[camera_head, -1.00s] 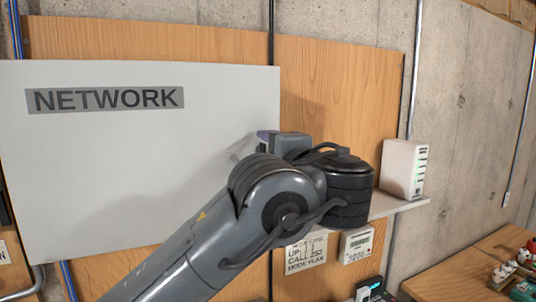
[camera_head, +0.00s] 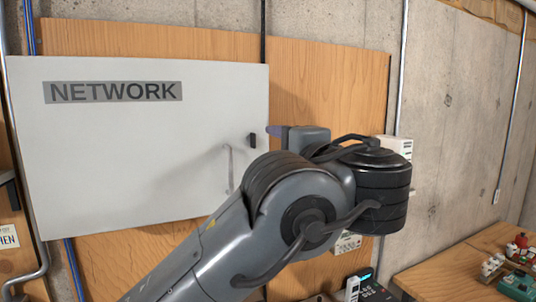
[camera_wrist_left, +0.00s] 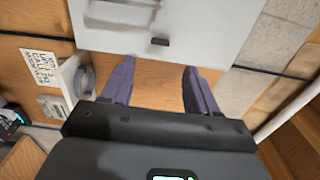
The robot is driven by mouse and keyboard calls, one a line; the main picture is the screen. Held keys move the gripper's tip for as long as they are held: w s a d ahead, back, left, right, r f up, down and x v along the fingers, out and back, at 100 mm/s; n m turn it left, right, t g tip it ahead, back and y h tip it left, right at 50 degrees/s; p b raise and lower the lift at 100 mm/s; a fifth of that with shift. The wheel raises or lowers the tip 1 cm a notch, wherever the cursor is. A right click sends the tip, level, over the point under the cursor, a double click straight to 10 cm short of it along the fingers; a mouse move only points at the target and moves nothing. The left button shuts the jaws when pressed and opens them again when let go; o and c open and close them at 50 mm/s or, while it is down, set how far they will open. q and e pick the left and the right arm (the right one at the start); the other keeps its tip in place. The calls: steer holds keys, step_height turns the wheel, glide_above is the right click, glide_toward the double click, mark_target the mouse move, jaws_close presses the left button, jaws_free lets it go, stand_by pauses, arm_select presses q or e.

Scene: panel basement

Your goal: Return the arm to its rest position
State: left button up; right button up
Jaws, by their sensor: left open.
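My left arm reaches in from the bottom of the head view. Its gripper (camera_head: 277,131) is mostly hidden behind my own wrist, with one purple fingertip showing just right of the white NETWORK cabinet (camera_head: 120,165). In the left wrist view the gripper (camera_wrist_left: 160,86) has its two purple fingers spread wide with nothing between them. The cabinet (camera_wrist_left: 205,28) lies beyond the fingertips there, apart from them as far as I can tell. Its door looks shut, with a grey bar handle (camera_head: 230,170) and a black latch (camera_head: 252,141). My right gripper is out of view.
A white device (camera_head: 396,147) shows behind my wrist. A wooden workbench (camera_head: 440,273) with small items stands at the lower right. In the left wrist view a white shelf (camera_wrist_left: 68,82) and a paper note (camera_wrist_left: 44,68) are left of the fingers.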

arm_select(q)
steer(key=shift+s+d, duration=0.25)
steer(key=shift+s, duration=0.45)
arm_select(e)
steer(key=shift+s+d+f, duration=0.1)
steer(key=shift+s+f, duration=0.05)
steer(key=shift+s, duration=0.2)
arm_select(q)
steer(key=shift+w, duration=0.1)
